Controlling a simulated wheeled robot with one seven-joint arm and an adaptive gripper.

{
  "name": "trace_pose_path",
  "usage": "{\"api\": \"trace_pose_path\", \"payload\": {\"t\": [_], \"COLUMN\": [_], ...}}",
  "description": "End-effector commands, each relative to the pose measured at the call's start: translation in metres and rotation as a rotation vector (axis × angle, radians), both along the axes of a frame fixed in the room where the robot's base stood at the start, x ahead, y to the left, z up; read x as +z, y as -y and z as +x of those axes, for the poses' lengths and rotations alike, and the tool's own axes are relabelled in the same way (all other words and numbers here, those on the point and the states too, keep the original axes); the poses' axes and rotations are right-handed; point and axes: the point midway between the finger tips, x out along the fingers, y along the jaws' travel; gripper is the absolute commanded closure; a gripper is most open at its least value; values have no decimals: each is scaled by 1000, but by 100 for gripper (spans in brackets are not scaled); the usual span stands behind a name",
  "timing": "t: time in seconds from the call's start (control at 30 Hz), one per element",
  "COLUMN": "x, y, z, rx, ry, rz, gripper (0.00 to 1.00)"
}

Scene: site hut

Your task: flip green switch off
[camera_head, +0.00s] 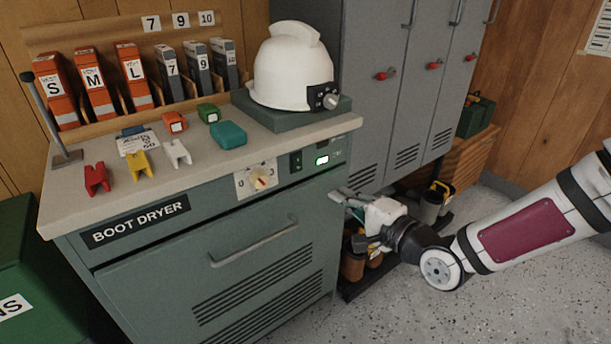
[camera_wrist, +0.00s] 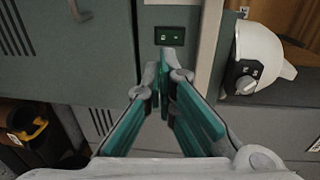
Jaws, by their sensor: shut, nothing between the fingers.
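A dark green rocker switch (camera_head: 296,162) is set in the upper front panel of the boot dryer (camera_head: 130,262). My gripper (camera_head: 343,196) is shut and empty, in front of the dryer's right end, below and right of the switch. In the wrist view its teal-padded fingers (camera_wrist: 165,72) converge below the plate, with no clear contact visible.
A dial (camera_head: 258,181) sits left of the switch, and a drawer handle (camera_head: 253,244) lies below. A white helmet (camera_head: 292,68) stands on the counter above. Grey lockers (camera_head: 391,80) rise behind right. The floor in front is clear.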

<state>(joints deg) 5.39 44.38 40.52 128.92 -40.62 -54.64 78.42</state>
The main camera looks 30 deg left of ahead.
Motion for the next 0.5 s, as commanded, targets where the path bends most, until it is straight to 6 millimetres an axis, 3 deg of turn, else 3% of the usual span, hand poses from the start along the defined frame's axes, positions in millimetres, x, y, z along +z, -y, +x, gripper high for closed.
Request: {"api": "trace_pose_path", "payload": {"t": [0.17,0.5], "x": [-3,-11], "y": [-13,-73], "z": [5,28], "rx": [2,3], "ry": [2,3], "rz": [-1,0], "gripper": [100,100]}}
